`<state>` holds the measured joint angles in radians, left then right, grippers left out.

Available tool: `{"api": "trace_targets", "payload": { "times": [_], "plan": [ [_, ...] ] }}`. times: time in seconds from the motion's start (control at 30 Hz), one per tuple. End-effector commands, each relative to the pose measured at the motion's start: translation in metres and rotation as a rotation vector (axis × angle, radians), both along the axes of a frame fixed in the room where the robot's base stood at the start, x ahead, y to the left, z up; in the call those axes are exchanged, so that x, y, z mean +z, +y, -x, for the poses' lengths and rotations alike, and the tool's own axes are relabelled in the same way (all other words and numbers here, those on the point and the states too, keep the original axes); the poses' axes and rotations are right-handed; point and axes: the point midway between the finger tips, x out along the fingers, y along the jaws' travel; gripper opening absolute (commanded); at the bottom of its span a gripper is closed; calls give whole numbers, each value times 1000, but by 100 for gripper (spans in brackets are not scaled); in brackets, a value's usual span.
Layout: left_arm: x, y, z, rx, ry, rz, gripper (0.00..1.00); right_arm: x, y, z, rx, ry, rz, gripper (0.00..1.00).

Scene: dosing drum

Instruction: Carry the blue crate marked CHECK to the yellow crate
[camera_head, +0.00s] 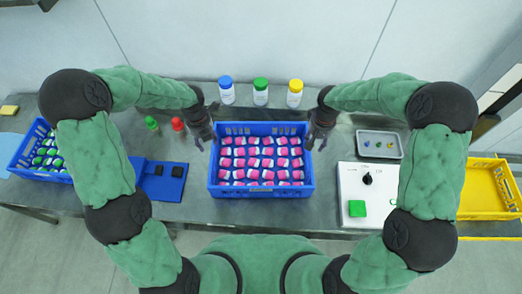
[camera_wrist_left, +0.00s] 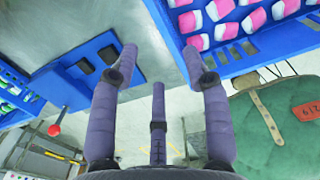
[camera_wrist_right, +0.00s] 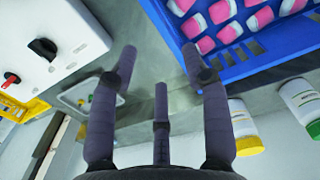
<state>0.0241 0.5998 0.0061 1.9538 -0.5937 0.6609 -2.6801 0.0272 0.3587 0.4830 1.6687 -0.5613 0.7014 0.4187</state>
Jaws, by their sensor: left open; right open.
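A blue crate (camera_head: 262,190) full of pink-and-white bottles sits on the grey table, centre, in the head view. Its CHECK mark cannot be read; a small label is on its front rim. My left gripper (camera_head: 208,144) is open at the crate's left side, and the crate wall shows close to its fingers in the left wrist view (camera_wrist_left: 180,45). My right gripper (camera_head: 317,143) is open at the crate's right side; in the right wrist view the crate (camera_wrist_right: 170,30) is beside one finger. Neither gripper grasps it. The yellow crate (camera_head: 478,212) stands at the far right, partly behind my arm.
A white box with a black knob and green button (camera_head: 357,208) and a grey tray (camera_head: 379,134) lie between the crates. Several capped bottles (camera_head: 261,92) stand behind. A blue panel (camera_head: 160,187) and another blue crate (camera_head: 23,160) with green-and-white bottles are at left.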

Motion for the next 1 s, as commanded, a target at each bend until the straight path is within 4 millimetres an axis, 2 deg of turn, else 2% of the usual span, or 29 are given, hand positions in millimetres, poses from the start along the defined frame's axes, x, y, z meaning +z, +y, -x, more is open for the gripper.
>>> {"api": "trace_targets", "payload": {
  "times": [0.37, 0.53, 0.67, 1.0],
  "plan": [
    [0, 0, 0, 2, 1, 1, 48, 0, 0, 0, 0, 1, -1, 48],
    [-7, 0, 1, 2, 3, 0, 48, -7, 0, 1, 1, 2, -1, 48],
    [-23, 0, 1, 2, 4, 0, 48, -23, 0, 2, 0, 5, -1, 48],
    [-79, 0, 1, 2, 4, 1, 48, -79, 0, 1, 0, 5, -1, 48]
  ]
}}
